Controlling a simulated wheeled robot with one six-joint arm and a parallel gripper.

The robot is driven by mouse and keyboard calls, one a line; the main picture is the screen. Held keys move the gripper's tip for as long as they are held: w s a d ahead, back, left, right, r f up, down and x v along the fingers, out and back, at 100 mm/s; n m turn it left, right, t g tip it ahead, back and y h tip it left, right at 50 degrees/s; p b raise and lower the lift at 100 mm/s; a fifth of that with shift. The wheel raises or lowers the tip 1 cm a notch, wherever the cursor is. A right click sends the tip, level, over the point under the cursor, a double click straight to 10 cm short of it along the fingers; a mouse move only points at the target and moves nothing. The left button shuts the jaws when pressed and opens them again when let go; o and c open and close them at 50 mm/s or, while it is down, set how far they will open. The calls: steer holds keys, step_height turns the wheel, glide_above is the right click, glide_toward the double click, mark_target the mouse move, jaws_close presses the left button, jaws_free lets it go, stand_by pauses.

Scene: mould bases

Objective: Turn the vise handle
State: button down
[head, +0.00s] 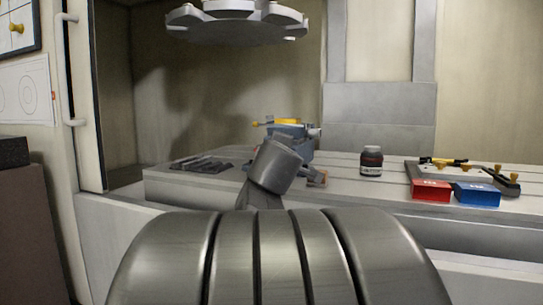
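A blue vise (300,142) stands on the grey slotted machine table (340,165), near the middle of the head view. It is partly hidden behind my arm. A yellow bar with a dark end (285,122) shows at its top, and a small grey round part shows at its right. I cannot tell which of these is the vise handle. My arm reaches forward in front of the vise. My gripper is hidden behind my own arm links, so I cannot see its fingers or whether it touches the vise.
A red box (431,190) and a blue box (477,193) sit at the table's right front, before a tray (458,175) of tools. Dark flat pieces (200,165) lie left. A tool carousel (237,22) hangs above.

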steer(key=shift+r, duration=0.15)
stand_by(0.3)
steer(key=c, duration=1.3)
jaws_free()
steer(key=shift+a, duration=0.1)
